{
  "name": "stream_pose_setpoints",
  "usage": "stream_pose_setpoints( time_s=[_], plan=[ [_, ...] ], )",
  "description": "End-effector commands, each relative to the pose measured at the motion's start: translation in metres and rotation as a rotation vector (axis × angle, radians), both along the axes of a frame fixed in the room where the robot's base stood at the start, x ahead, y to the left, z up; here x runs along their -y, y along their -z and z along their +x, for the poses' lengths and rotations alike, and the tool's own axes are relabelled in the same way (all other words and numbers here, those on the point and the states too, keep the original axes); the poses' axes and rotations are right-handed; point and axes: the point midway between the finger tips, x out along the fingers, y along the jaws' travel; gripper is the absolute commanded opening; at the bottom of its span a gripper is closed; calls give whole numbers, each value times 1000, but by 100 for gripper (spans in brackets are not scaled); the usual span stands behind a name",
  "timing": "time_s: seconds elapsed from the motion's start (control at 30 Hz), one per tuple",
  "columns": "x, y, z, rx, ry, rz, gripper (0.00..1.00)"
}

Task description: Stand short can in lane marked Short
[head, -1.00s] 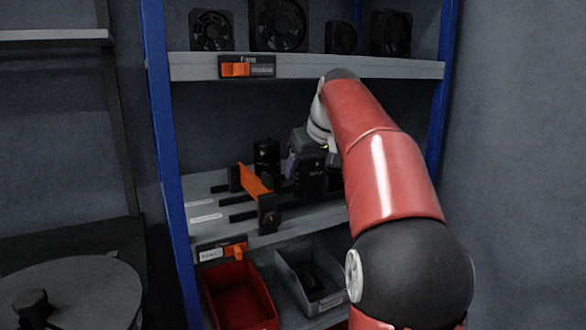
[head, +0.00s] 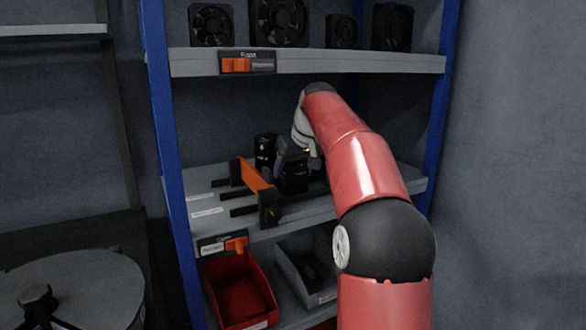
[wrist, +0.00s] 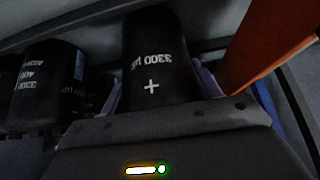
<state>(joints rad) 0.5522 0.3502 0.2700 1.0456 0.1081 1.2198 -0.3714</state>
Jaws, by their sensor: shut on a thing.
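A black can printed "3300 µF" (wrist: 158,62) is between the fingers of my gripper (wrist: 155,95) in the wrist view, close to upright. In the head view my gripper (head: 290,168) is at the middle shelf (head: 345,206), just right of an orange divider (head: 256,184). The divider also shows at the right of the wrist view (wrist: 265,45). Black lane rails (head: 236,195) run along the shelf, with pale labels (head: 207,212) at the left whose words I cannot read. Whether the held can touches the shelf is hidden.
Another black can (head: 264,150) stands behind the divider in the head view. Black cans (wrist: 45,82) also stand at the left of the wrist view. Fans (head: 278,22) fill the top shelf. A red bin (head: 240,292) and a grey bin (head: 308,275) sit below.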

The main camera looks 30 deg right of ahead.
Motion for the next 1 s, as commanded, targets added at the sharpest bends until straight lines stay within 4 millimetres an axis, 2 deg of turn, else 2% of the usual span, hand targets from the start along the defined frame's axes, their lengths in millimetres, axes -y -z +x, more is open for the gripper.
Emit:
stream_pose_setpoints(
  time_s=[0.13, 0.17, 0.3, 0.67, 0.77, 1.0],
  plan=[
    [0, 3, 0, 2, 1, -1, 22],
    [0, 3, 0, -1, 0, 0, 66],
    [0, 3, 0, -1, 0, 0, 84],
    [0, -3, -1, 0, 1, -1, 84],
    [1, -14, -8, 1, 1, -2, 84],
    [2, -59, -36, 3, 0, -2, 84]
  ],
)
